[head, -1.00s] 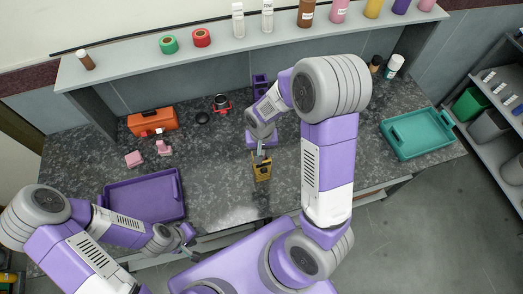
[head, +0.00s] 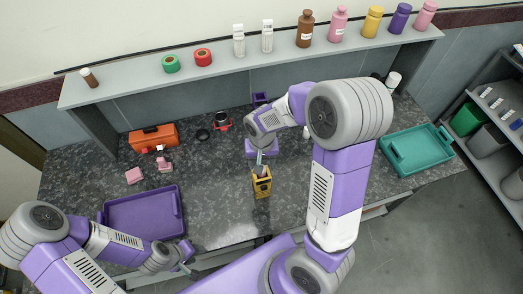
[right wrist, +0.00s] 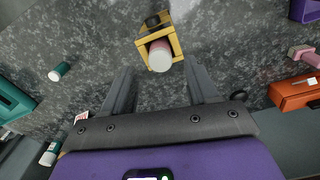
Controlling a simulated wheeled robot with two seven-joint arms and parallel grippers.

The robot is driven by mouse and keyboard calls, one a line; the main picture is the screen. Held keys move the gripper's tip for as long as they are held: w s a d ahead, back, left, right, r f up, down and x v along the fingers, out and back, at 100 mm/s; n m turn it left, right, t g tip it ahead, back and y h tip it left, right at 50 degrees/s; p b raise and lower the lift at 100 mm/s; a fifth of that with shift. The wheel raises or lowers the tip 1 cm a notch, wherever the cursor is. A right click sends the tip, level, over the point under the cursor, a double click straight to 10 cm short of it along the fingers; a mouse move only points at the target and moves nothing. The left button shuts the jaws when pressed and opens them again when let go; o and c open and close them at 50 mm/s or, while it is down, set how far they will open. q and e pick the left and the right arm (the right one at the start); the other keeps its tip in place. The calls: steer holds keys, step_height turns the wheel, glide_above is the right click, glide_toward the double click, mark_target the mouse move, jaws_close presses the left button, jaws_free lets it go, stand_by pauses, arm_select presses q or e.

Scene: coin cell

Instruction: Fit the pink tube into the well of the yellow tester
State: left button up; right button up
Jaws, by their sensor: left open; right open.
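The yellow tester (head: 262,188) stands on the dark speckled counter, near its front edge. In the right wrist view the tester (right wrist: 144,45) holds the pink tube (right wrist: 174,43), whose white cap faces the camera. The tube appears to sit in the tester's well; how deep it goes cannot be told. My right gripper (right wrist: 158,88) is open, its two fingers apart on either side of and short of the tube, touching nothing visible. In the head view my right gripper (head: 261,159) is just above and behind the tester. My left gripper (head: 187,266) is open and empty near the purple tray.
A purple tray (head: 112,217) lies left and a teal tray (head: 395,160) right. A shelf (head: 130,88) with bottles runs behind.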

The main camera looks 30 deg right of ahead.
arm_select(q)
steer(key=shift+r+p, duration=0.35)
steer(key=shift+r, duration=0.15)
arm_select(e)
step_height(320, 180, up, 7)
steer(key=shift+r, duration=0.2)
